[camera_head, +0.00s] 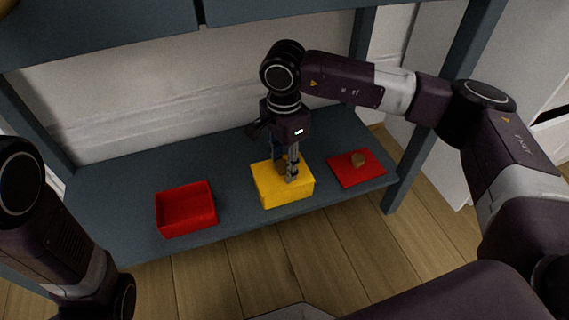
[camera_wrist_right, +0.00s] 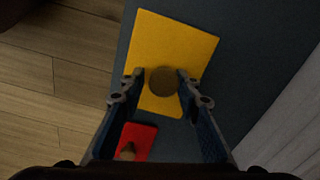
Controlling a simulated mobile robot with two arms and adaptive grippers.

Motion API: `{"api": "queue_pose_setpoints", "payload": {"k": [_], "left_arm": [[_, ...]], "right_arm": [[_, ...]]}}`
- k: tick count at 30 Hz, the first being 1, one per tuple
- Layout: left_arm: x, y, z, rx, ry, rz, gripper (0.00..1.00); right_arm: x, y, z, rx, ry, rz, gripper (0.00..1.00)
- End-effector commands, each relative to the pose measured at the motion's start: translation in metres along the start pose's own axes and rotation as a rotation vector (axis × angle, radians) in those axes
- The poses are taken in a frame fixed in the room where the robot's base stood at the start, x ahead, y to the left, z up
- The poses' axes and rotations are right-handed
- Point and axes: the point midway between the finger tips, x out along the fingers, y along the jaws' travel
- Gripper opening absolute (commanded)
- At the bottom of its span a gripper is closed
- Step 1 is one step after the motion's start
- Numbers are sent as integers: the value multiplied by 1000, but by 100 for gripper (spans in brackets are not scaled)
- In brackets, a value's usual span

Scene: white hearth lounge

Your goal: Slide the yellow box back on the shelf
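The yellow box (camera_head: 285,190) sits on the lower grey-blue shelf (camera_head: 130,212), near its front edge. A round brown knob (camera_wrist_right: 162,81) is on its top; the box also shows in the right wrist view (camera_wrist_right: 175,40). My right gripper (camera_head: 289,178) points down over the box top. In the right wrist view its fingertips (camera_wrist_right: 161,84) are apart, one on each side of the knob. I cannot tell whether they touch it. My left arm shows at the left of the head view, but its gripper does not.
A red open box (camera_head: 187,212) stands left of the yellow box. A flat red piece with a brown knob (camera_head: 345,178) lies to the right. An upper shelf (camera_head: 110,25) and shelf posts border the space. Free shelf surface lies behind the boxes.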

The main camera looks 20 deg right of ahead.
Motion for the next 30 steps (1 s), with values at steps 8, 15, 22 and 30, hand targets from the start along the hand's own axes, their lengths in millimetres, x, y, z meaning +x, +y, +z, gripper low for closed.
{"api": "queue_pose_setpoints", "payload": {"k": [8, 15, 22, 30], "left_arm": [[-2, 0, -1, 1, 0, 0, 62], [-2, 0, -1, 1, 0, 0, 62], [-3, 0, -1, 1, -1, 0, 62], [-4, 1, -1, 1, -1, 0, 62]], "right_arm": [[11, 1, -2, 4, 5, 4, 2], [11, 1, -2, 4, 4, 5, 0], [11, -2, -2, 4, 4, 6, 0], [12, -13, -5, 5, 4, 5, 0]]}}
